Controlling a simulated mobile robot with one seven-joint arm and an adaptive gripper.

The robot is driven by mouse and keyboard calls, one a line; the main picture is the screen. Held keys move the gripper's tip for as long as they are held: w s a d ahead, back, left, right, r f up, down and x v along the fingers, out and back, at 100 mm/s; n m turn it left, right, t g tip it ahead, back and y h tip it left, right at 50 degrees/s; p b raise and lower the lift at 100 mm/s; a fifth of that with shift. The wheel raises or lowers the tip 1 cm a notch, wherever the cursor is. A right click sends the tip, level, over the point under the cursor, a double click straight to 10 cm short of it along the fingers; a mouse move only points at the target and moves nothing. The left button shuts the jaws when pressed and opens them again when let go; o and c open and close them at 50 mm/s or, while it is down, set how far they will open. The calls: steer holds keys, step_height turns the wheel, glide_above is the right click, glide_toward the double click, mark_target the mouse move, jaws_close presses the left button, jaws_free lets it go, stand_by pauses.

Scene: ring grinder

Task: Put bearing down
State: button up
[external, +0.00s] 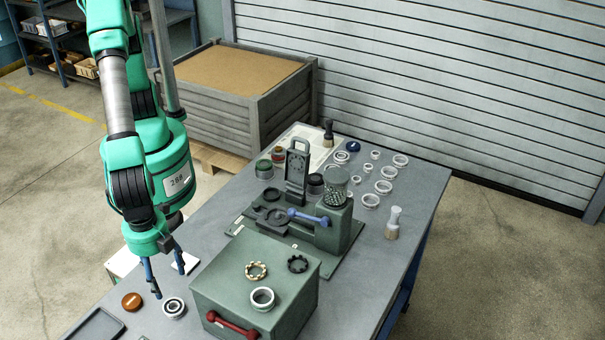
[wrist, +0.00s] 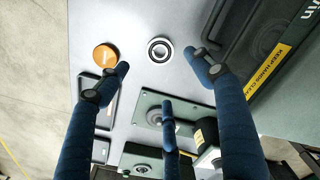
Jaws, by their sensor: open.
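A bearing (external: 174,307), a metal ring with a dark inner band, lies flat on the grey table in front of the green-grey box. In the wrist view the bearing (wrist: 160,49) sits just beyond my fingertips, between the two outer fingers. My gripper (external: 169,284) is open and empty, with blue fingers pointing down above the table. In the wrist view the fingers of my gripper (wrist: 157,62) are spread wide, and a third finger rises in the lower middle. No finger appears to touch the bearing; the exact height gap is hard to tell.
An orange-brown disc (external: 131,301) lies left of the bearing, and a dark tray (external: 97,327) lies nearer the front. The green-grey box (external: 215,285) stands close on the right, carrying rings and a red handle. A green grinder fixture (external: 345,235) and several rings are farther back.

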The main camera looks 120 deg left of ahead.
steer(key=s+a+r+n+t+h, duration=0.1)
steer(key=s+a+r+n+t, duration=0.15)
steer(key=a+r, duration=2.05)
steer(key=s+a+r+n+t+y, duration=0.1)
steer(key=s+a+r+n+t, duration=0.2)
steer(key=s+a, duration=1.7)
steer(key=shift+s+a+r, duration=0.35)
steer(key=shift+a+r, duration=0.2)
steer(key=shift+a, duration=0.45)
